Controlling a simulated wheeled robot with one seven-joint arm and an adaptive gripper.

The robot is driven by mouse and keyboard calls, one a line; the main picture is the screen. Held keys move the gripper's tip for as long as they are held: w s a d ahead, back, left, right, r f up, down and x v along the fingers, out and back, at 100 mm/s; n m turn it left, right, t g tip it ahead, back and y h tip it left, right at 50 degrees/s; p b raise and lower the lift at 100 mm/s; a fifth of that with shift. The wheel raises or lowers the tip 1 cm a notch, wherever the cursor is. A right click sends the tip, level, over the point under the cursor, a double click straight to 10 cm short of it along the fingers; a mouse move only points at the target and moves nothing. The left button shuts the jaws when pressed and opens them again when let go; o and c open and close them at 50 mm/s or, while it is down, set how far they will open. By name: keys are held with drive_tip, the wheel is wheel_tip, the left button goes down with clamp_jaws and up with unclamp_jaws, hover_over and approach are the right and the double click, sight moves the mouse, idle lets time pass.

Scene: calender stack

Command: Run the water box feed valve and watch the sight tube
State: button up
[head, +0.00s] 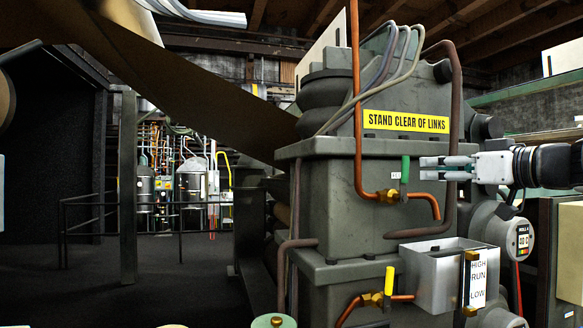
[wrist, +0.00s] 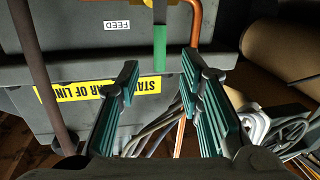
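The feed valve has a green lever (head: 405,169) standing upright above a brass body (head: 389,196) on a copper pipe. A small label beside it reads FEED (wrist: 116,25) in the wrist view. My gripper (head: 421,168) is open and empty, just right of the lever and apart from it. In the wrist view the green lever (wrist: 159,48) lies ahead, between the spread fingers (wrist: 160,72). The metal water box (head: 432,278) is below, with the sight tube (head: 466,283) on its front beside a HIGH, RUN, LOW plate (head: 478,284). The water level is too small to tell.
A second valve with a yellow lever (head: 389,281) sits lower, left of the box. A yellow STAND CLEAR OF LINKS sign (head: 405,121) is above the green lever. A brown pipe (head: 455,120) runs down behind my gripper.

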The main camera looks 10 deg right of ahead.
sight(408, 169)
drive_tip(key=p+x, duration=0.2)
drive_tip(key=x, duration=0.6)
drive_tip(key=shift+w, duration=0.35)
drive_tip(key=shift+c, duration=0.3)
clamp_jaws()
